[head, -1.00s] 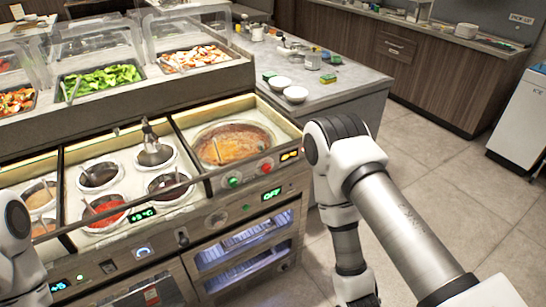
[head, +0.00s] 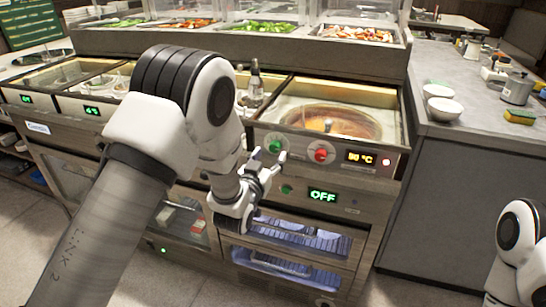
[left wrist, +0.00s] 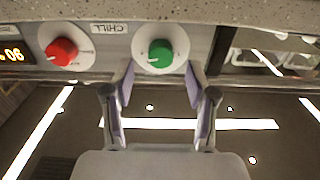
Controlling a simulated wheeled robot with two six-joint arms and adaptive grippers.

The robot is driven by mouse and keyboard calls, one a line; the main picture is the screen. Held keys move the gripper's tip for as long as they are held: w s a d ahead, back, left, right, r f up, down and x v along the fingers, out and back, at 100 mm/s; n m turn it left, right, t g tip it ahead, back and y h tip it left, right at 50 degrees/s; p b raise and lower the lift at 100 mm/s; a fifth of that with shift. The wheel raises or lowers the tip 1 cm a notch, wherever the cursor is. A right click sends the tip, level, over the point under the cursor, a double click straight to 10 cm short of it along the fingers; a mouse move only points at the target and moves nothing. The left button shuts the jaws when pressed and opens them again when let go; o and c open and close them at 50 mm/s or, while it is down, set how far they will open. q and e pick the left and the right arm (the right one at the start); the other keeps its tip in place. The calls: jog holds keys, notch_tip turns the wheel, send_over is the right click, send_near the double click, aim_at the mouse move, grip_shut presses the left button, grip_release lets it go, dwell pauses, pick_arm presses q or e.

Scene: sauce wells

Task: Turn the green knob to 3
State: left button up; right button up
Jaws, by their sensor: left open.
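The green knob (head: 275,146) sits on the front panel below the round sauce well, left of a red knob (head: 321,153). It also shows in the left wrist view (left wrist: 160,53), on a pale round dial whose marks are too small to read. My left gripper (head: 267,160) is open, just in front of and below the green knob. In the left wrist view its fingertips (left wrist: 160,72) lie to either side below the knob, with a gap between them and no visible grip. My right arm shows at the lower right edge of the head view; its gripper is out of frame.
An amber display (head: 360,158) is right of the red knob, and a green OFF display (head: 322,195) is below. The well (head: 330,120) holds orange-brown sauce with a utensil. White bowls (head: 443,108) stand on the right counter. The panel edge runs close above my left gripper.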

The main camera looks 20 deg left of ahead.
aim_at(274, 150)
pick_arm(q)
jog(key=w, duration=0.2)
jog(key=shift+w+f, duration=0.1)
jog(key=shift+w, duration=0.3)
jog(key=shift+w+d, duration=0.1)
jog(key=shift+w, duration=0.15)
grip_shut()
